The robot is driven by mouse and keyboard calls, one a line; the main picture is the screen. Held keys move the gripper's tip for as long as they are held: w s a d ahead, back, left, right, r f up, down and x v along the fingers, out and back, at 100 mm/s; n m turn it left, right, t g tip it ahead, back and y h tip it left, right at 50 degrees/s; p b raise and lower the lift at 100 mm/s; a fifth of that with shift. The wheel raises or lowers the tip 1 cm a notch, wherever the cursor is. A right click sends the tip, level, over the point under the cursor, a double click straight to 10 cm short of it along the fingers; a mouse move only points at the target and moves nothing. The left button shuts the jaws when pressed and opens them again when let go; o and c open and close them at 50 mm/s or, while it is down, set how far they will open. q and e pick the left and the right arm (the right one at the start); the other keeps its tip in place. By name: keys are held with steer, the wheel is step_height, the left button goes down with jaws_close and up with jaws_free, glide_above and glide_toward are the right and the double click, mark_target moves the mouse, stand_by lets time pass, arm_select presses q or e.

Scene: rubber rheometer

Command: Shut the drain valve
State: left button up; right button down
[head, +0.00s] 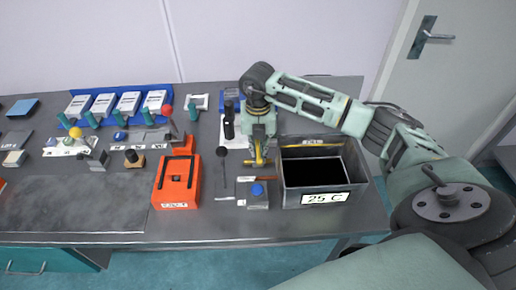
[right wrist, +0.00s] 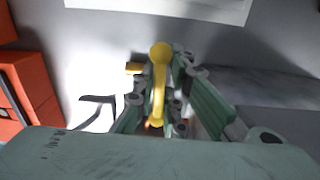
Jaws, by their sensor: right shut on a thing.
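The drain valve's yellow lever (head: 258,159) shows at the left side of the grey bath (head: 291,198) labelled 25 C. My right gripper (head: 261,150) reaches down over the lever from above and is shut on it. In the right wrist view the yellow lever (right wrist: 159,88), with a round knob at its far end, lies lengthwise between the fingers. The fingers hide part of the lever and the valve body. My left gripper is in neither view.
The dark-filled bath stands just right of the gripper. A small block with a blue knob (head: 257,190) is in front, and an orange-red case (head: 177,185) is to the left. A dark rod (head: 223,170) lies between. A bare dark mat (head: 75,203) covers the left front.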

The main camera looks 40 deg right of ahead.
mark_target(258, 147)
steer(key=shift+w+r, duration=0.1)
steer(key=shift+r, duration=0.05)
steer(key=c, duration=1.8)
jaws_free()
steer(key=shift+c, duration=0.2)
step_height(258, 147, up, 12)
